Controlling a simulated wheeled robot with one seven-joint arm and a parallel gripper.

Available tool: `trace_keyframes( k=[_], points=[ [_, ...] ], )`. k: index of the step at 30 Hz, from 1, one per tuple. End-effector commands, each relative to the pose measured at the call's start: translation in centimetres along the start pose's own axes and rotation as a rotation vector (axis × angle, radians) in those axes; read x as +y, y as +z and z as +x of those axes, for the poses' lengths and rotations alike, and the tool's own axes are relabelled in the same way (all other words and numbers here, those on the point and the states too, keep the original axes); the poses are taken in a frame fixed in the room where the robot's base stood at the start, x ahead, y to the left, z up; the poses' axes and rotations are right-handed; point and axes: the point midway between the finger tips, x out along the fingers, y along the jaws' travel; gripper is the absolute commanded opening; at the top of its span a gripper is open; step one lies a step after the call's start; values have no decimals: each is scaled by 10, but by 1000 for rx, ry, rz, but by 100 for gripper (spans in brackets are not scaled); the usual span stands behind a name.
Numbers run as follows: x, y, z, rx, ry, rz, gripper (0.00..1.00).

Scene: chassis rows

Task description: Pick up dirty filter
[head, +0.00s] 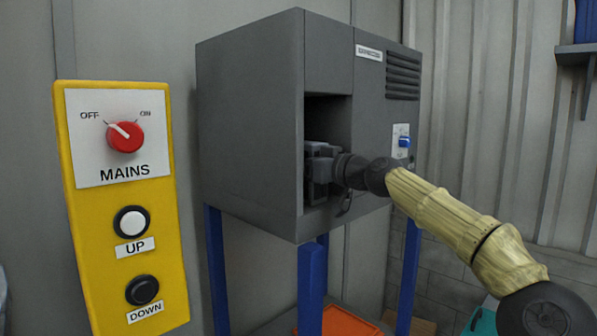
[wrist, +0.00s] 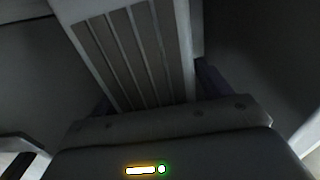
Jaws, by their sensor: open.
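The filter (wrist: 130,50) shows in the wrist view as a panel with grey pleats and a pale frame, standing at a tilt in the dark. I take it to be the dirty filter, though its dirt is hard to judge in this light. My gripper (head: 318,168) reaches into the open bay of the grey cabinet (head: 250,120). In the wrist view my gripper (wrist: 155,92) is open, with a dark finger partly showing on each side of the filter's near end. Whether the fingers touch the filter cannot be told. In the head view the filter is hidden.
A yellow panel (head: 125,230) with a red MAINS knob (head: 125,137) and UP and DOWN buttons stands at left. The cabinet has a blue switch (head: 404,142) and blue legs (head: 311,290). An orange tray (head: 345,322) lies below. The bay's walls are close around my gripper.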

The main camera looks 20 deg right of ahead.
Motion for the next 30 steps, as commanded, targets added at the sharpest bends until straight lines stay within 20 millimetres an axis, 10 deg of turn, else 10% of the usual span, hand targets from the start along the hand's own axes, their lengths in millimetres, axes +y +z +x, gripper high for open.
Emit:
trace_keyframes(
  k=[9, 30],
  points=[
    [0, -1, 0, 1, 0, 0, 22],
    [-1, -36, -4, 3, 1, -2, 22]
  ],
)
